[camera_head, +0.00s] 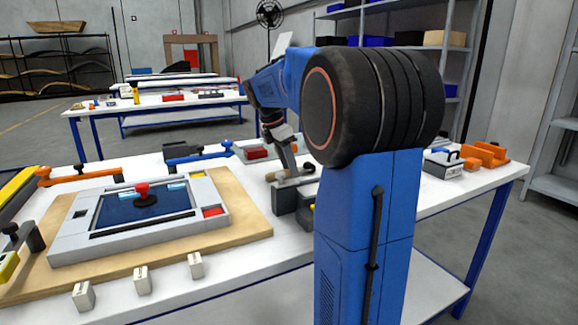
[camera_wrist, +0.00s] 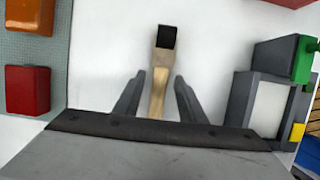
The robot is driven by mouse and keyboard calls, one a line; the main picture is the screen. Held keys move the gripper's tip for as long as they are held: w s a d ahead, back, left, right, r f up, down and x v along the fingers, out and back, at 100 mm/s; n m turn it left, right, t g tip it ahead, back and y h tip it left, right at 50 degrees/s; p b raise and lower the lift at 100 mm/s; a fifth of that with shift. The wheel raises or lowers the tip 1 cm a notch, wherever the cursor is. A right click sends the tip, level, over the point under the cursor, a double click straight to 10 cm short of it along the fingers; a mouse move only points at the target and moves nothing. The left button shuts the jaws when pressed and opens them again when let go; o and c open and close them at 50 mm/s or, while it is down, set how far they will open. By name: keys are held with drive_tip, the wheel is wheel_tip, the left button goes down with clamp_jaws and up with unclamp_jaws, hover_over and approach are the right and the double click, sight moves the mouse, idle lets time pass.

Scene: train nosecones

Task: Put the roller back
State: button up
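The roller appears to be the tool with a pale wooden handle and a black end (camera_wrist: 162,62), lying on the white table in the wrist view. My gripper (camera_wrist: 160,82) is open, with one grey finger on each side of the wooden handle and a visible gap to each. The near end of the handle is hidden by the gripper body. In the head view my gripper (camera_head: 288,160) points down at the table, close to a wooden piece (camera_head: 298,182). A grey holder (camera_wrist: 238,100) with green and yellow parts stands right of the tool, apart from it.
A grey mat (camera_wrist: 57,75) with a red block (camera_wrist: 28,90) and an orange block (camera_wrist: 30,14) is on the left in the wrist view. A grey frame with a blue panel (camera_head: 120,212) lies on a wooden board (camera_head: 248,220). Orange parts (camera_head: 485,154) are at right.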

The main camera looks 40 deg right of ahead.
drive_tip(key=shift+r, duration=0.1)
drive_tip(key=v, duration=1.2)
idle(0.4)
